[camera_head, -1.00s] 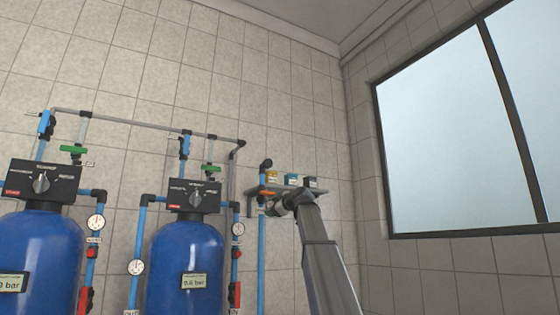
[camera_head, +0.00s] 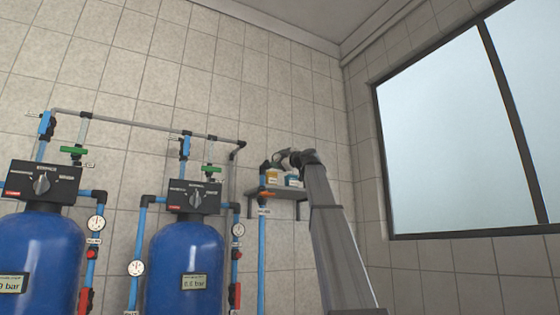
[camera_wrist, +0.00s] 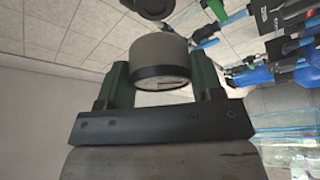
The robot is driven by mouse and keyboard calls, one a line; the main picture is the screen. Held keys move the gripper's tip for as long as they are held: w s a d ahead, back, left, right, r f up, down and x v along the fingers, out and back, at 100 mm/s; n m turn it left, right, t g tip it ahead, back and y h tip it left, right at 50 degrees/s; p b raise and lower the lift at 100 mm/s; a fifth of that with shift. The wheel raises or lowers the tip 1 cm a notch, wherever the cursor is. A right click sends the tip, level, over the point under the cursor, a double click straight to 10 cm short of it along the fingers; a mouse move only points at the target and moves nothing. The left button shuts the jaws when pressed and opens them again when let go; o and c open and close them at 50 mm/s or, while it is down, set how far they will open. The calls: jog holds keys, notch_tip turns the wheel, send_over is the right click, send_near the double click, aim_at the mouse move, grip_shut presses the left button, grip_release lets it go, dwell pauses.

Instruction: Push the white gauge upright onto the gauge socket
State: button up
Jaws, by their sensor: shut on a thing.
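My gripper (camera_wrist: 162,68) is shut on the white gauge (camera_wrist: 160,52), a short pale cylinder with a dark rim held between its green fingers. In the head view my gripper (camera_head: 282,158) is at the top of a blue pipe, above the wall shelf. The gauge is too small to make out there. The black fitting at the pipe's top (camera_head: 266,164), which looks like the gauge socket, is just left of my gripper. A dark, round-ended part (camera_wrist: 148,8) is just beyond the gauge in the wrist view. I cannot tell whether they touch.
The grey wall shelf (camera_head: 288,190) holds a yellow box (camera_head: 272,177) and a teal box (camera_head: 292,180) just below my gripper. Blue tanks (camera_head: 188,262) stand left. A window (camera_head: 455,130) is at right.

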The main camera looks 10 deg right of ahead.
jog(key=shift+w+a, duration=0.25)
jog(key=shift+w, duration=0.45)
jog(key=shift+w+a, duration=0.2)
jog(key=shift+w, duration=0.5)
jog(key=shift+w+a, duration=0.25)
jog(key=shift+w, duration=0.45)
jog(key=shift+w+a, duration=0.15)
jog(key=shift+w, duration=0.35)
jog(key=o, duration=0.9)
jog(key=shift+o, duration=0.2)
jog(key=v, duration=1)
jog(key=shift+s+d+f, duration=0.15)
jog(key=shift+s+d, duration=0.1)
jog(key=shift+s, duration=0.05)
